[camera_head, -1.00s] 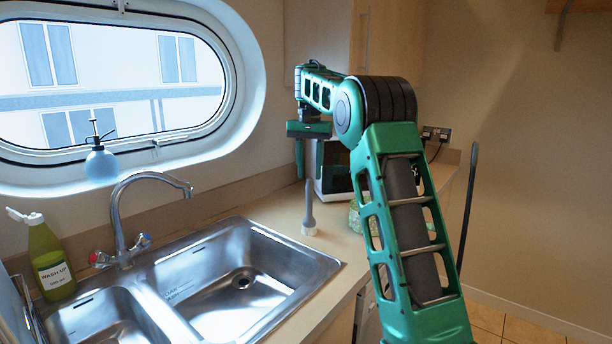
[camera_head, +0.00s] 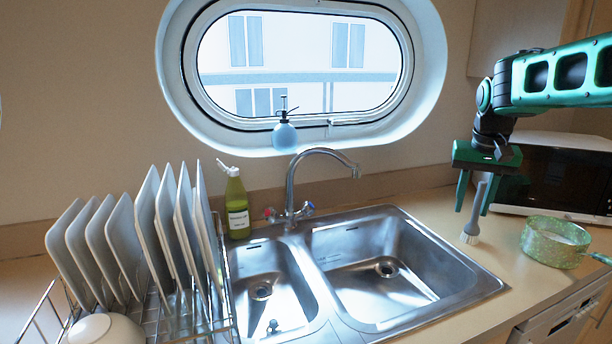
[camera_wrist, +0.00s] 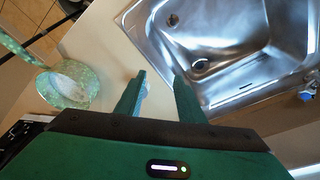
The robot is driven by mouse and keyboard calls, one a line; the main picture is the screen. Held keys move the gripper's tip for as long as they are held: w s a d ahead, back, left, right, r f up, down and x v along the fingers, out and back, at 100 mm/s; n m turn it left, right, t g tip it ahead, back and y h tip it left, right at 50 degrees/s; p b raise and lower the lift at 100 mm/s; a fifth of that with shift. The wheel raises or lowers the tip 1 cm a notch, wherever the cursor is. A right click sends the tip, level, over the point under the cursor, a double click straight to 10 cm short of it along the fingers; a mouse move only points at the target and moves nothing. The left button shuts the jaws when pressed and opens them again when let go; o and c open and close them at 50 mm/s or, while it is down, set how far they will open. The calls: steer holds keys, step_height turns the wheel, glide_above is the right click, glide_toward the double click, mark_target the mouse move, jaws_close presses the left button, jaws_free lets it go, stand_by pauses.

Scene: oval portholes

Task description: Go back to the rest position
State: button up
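My gripper (camera_head: 475,195) hangs fingers-down above the counter to the right of the sink, at the end of my green arm. In the wrist view its two fingers (camera_wrist: 158,95) are apart with bare counter showing between them. A brush (camera_head: 470,238) with a grey handle and pale bristles stands bristles-down on the counter by the fingers. Its handle overlaps the finger area in the head view. In the wrist view only a pale bit of it (camera_wrist: 146,88) shows beside the left finger. I cannot tell whether the handle touches a finger.
The steel sink (camera_head: 440,292) and tap (camera_head: 291,185) are left of my gripper. A speckled green pan (camera_head: 540,250) and a microwave (camera_head: 548,170) are right of it. A plate rack (camera_head: 200,325), green bottle (camera_head: 237,207) and blue sprayer (camera_head: 284,137) are further left.

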steer(key=s+a+f+n, duration=0.1)
steer(key=s+a+f, duration=0.2)
steer(key=s, duration=0.3)
steer(key=s+a+f+n+t, duration=0.1)
steer(key=s+a+f+n, duration=0.1)
steer(key=s, duration=0.4)
steer(key=s+a+f+n+t+y, duration=0.1)
steer(key=s+a+f, duration=0.3)
steer(key=s+f, duration=0.1)
steer(key=shift+s+a+f+n, duration=0.3)
steer(key=shift+s+a+f, duration=0.05)
steer(key=shift+s, duration=0.25)
steer(key=s+d+f+m+g, duration=0.1)
steer(key=s+d+m+g, duration=0.1)
steer(key=s+d, duration=0.3)
steer(key=s+d+f+m+g, duration=0.1)
steer(key=s+d+m, duration=0.3)
steer(key=s, duration=0.7)
steer(key=shift+s+d+g, duration=0.4)
steer(key=shift+d+g, duration=0.3)
steer(key=shift+d, duration=0.45)
steer(key=shift+w+f, duration=0.2)
steer(key=shift+w, duration=0.45)
